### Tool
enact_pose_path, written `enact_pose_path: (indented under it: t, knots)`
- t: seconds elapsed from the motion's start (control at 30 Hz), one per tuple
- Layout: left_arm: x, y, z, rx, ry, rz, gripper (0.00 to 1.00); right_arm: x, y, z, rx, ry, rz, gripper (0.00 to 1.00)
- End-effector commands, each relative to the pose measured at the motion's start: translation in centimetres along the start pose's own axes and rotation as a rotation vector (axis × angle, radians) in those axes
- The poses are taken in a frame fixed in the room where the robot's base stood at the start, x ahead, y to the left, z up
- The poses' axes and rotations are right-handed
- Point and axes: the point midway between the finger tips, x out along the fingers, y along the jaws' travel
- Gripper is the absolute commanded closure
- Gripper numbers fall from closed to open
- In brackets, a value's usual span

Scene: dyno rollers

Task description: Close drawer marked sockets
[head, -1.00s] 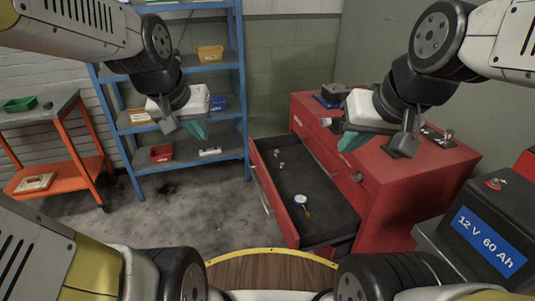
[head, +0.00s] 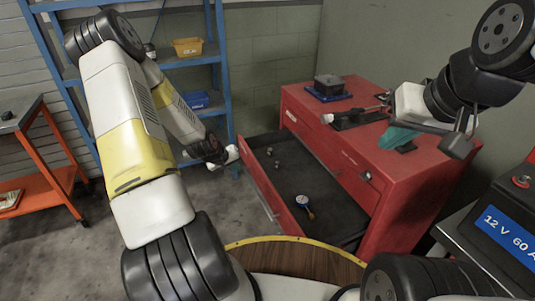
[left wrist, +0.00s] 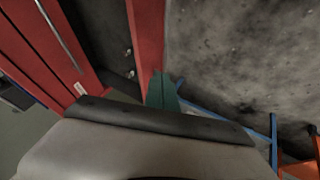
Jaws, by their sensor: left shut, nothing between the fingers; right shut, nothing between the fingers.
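The red drawer (head: 262,192) stands pulled out of the red cabinet (head: 400,205); its marking is not readable. Inside lie a round dial gauge (head: 304,202) and a few small metal pieces (head: 272,158). The left wrist view shows the drawer's red wall (left wrist: 146,35) beside its dark interior. My left gripper (head: 235,171) is shut and empty, near the far end of the drawer front, on the outer side. Its teal fingers (left wrist: 163,92) appear close to the red wall; contact cannot be told. My right gripper (head: 400,138) is shut and empty above the cabinet top.
A dark block on a blue base (head: 328,88) and other tools sit on the cabinet top. A blue shelf (head: 222,85) stands behind my left arm, an orange cart (head: 48,165) at far left. A battery (head: 510,220) is at right. Grey floor (head: 90,245) lies open at left.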

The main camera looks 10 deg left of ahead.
Motion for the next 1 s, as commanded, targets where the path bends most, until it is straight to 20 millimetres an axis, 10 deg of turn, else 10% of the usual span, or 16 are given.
enact_pose_path:
  t: [0.63, 1.0]
  knots:
    - [10.8, -0.1, 0.2, -0.009, 0.000, 0.004, 1.00, 0.0, 0.0, 0.0, 0.000, 0.000, 0.000, 1.00]
    - [12.2, 3.4, 0.1, -0.008, 0.001, 0.003, 1.00, 0.0, 0.0, 0.0, 0.000, 0.000, 0.000, 1.00]
